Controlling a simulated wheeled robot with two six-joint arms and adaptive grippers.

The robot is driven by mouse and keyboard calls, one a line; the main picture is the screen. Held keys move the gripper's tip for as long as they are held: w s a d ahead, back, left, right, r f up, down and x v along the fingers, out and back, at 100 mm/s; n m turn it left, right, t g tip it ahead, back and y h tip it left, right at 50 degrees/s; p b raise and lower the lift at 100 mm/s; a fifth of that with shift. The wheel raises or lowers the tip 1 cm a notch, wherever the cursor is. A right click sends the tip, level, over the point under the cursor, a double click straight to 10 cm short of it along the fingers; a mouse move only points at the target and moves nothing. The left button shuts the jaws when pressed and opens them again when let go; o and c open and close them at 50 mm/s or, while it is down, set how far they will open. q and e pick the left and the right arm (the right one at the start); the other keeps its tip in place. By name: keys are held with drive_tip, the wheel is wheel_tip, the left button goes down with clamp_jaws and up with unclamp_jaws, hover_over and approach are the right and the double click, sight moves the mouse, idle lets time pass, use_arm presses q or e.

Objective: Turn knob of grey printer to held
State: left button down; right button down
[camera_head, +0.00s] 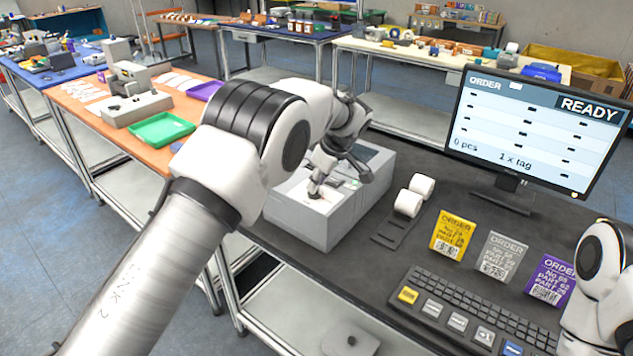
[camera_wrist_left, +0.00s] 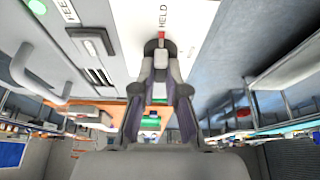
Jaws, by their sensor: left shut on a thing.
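The grey printer (camera_head: 300,218) stands on the dark bench in the middle of the head view, partly behind my left arm. My left gripper (camera_head: 314,191) reaches down onto its pale top panel. In the left wrist view, my left gripper (camera_wrist_left: 161,58) is shut on the knob (camera_wrist_left: 154,45), and its fingers hide most of it. A red mark (camera_wrist_left: 161,37) on the knob lines up with the printed word HELD (camera_wrist_left: 163,14). Another label, FEED or similar, is partly cut off at the top. My right gripper is out of view; only right arm links show at the right edge.
Two white rolls (camera_head: 408,202) stand right of the printer. Order cards, yellow (camera_head: 452,232), grey (camera_head: 502,255) and purple (camera_head: 550,277), stand behind a keyboard (camera_head: 470,312). A monitor (camera_head: 535,130) reads READY. A green tray (camera_head: 161,129) lies on the orange bench at left.

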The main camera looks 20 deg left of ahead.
use_arm(q)
drive_tip(key=shift+w+r, duration=0.1)
drive_tip(key=c, duration=1.2)
unclamp_jaws()
drive_tip(key=v, duration=1.2)
drive_tip(key=shift+d, duration=0.1)
